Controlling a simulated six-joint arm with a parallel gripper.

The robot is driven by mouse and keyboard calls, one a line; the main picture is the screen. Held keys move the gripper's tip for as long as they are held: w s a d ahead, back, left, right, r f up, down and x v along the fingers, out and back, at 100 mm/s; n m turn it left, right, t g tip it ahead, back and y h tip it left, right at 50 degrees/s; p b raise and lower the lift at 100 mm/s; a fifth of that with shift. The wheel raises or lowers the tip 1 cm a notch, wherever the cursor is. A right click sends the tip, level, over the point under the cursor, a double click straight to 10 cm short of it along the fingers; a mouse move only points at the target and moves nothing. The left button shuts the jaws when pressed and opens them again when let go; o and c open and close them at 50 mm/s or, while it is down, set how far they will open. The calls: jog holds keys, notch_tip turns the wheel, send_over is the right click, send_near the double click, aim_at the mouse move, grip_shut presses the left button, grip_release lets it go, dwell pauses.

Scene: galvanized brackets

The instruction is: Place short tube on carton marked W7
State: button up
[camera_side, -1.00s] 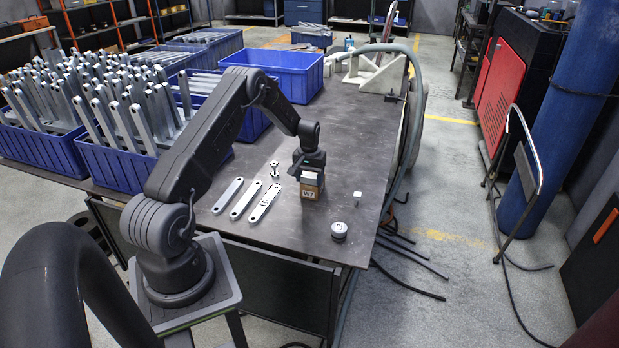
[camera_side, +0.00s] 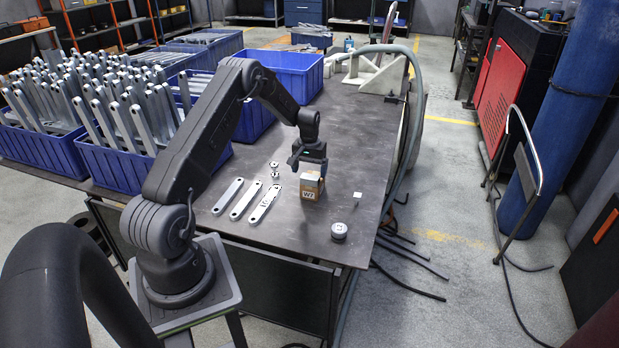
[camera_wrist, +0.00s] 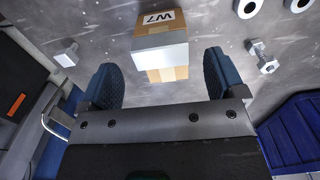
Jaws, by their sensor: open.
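The carton marked W7 (camera_side: 312,192) is a small brown box standing on the dark table, its label facing the side camera. It also shows in the wrist view (camera_wrist: 160,20), between my fingers. A pale grey, square-edged piece, apparently the short tube (camera_wrist: 160,56), lies across the carton's top. In the side view its pale face (camera_side: 309,178) shows at the top of the carton. My gripper (camera_side: 308,167) is just above the carton, pointing down. Its two blue-padded fingers (camera_wrist: 160,82) are open, with visible gaps between them and the pale piece.
Flat galvanized bars (camera_side: 246,201) lie left of the carton. Small metal fittings (camera_side: 274,170) lie behind them. Blue bins (camera_side: 270,72) stand at the back left. The table's right edge is close.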

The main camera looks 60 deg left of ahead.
aim_at(310, 178)
notch_tip(310, 178, up, 8)
jog(key=s+d+r+m+t+y, duration=0.1)
jog(key=s+d+r+m, duration=0.1)
jog(key=d+r, duration=0.85)
jog(key=s+d+r+m+t, duration=0.2)
jog(key=d+r, duration=0.7)
jog(key=d, duration=0.2)
jog(key=s+d+r+m+t, duration=0.1)
jog(key=s+d+m, duration=0.1)
jog(key=s+d, duration=0.6)
jog(key=s+d+r+m+t+h, duration=0.1)
jog(key=s+d+m, duration=0.2)
jog(key=s+d, duration=0.5)
jog(key=s, duration=0.2)
jog(key=shift+s+t, duration=0.3)
jog(key=shift+s, duration=0.1)
